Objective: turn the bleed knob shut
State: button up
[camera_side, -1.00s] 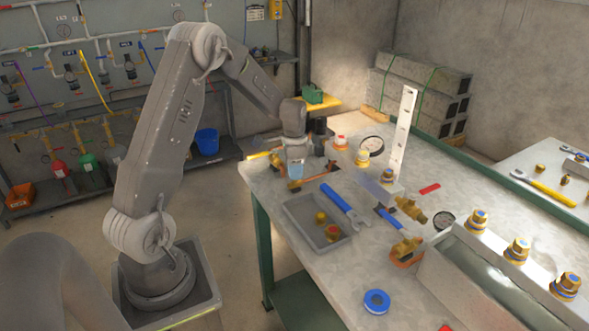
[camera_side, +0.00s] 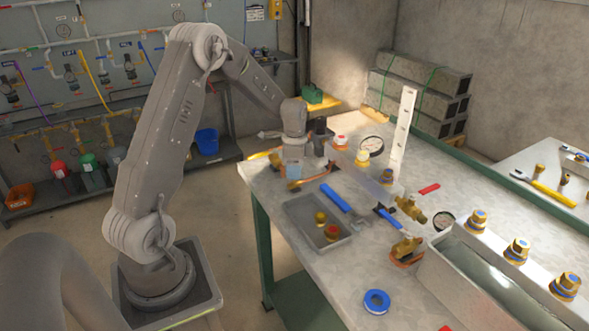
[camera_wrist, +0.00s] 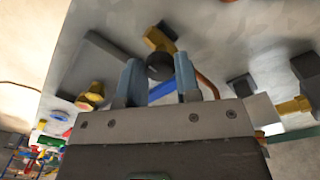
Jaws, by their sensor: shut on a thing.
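The bleed knob (camera_wrist: 160,67) is dark and round and sits by a brass body (camera_wrist: 157,38) in the wrist view. My gripper (camera_wrist: 159,72) is shut on it, one blue-grey finger on each side. In the side view my gripper (camera_side: 293,170) points down at the far left part of the bench, beside a copper pipe (camera_side: 316,179). There the gripper hides the knob. How far the knob is turned cannot be told.
A grey tray (camera_side: 290,222) with small brass and red fittings is close in front of my gripper. A blue-handled wrench (camera_side: 336,198) lies beside it.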

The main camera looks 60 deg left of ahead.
jog(key=o, duration=0.9)
jog(key=shift+o, duration=0.2)
notch_tip(320, 180, up, 14)
jog(key=shift+w+a, duration=0.15)
jog(key=shift+a, duration=0.1)
jog(key=shift+f, duration=0.1)
